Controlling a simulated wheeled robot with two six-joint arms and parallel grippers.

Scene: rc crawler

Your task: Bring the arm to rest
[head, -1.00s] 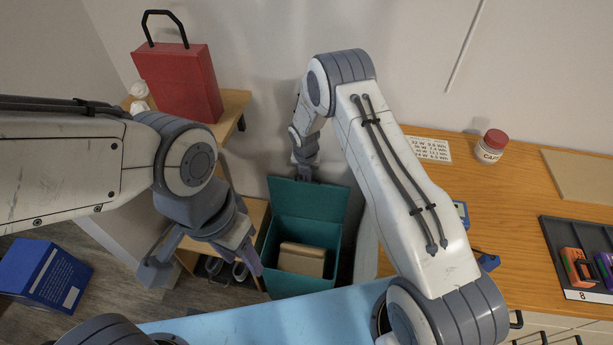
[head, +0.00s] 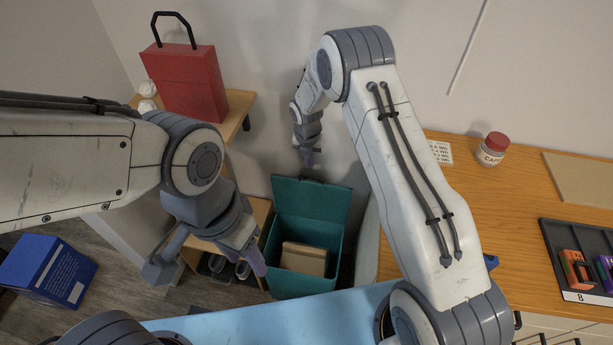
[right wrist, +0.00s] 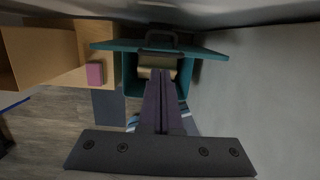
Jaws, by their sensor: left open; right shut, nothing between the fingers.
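My right arm reaches from the lower right up and over to the back. Its gripper (head: 308,158) points down above the open teal bin (head: 342,238), apart from it. In the right wrist view the gripper (right wrist: 163,75) has its fingers together with nothing between them, and the teal bin (right wrist: 132,82) lies beyond the tips. My left arm comes in from the left. Its gripper (head: 206,268) is open and empty, left of the bin, with its fingers spread wide.
The bin holds a tan box (head: 303,258). A red case (head: 188,82) stands on a wooden shelf (head: 236,112) at the back left. A blue box (head: 45,270) is on the floor. The wooden bench (head: 480,215) at right carries a red-capped jar (head: 493,148) and a dark tray (head: 553,250).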

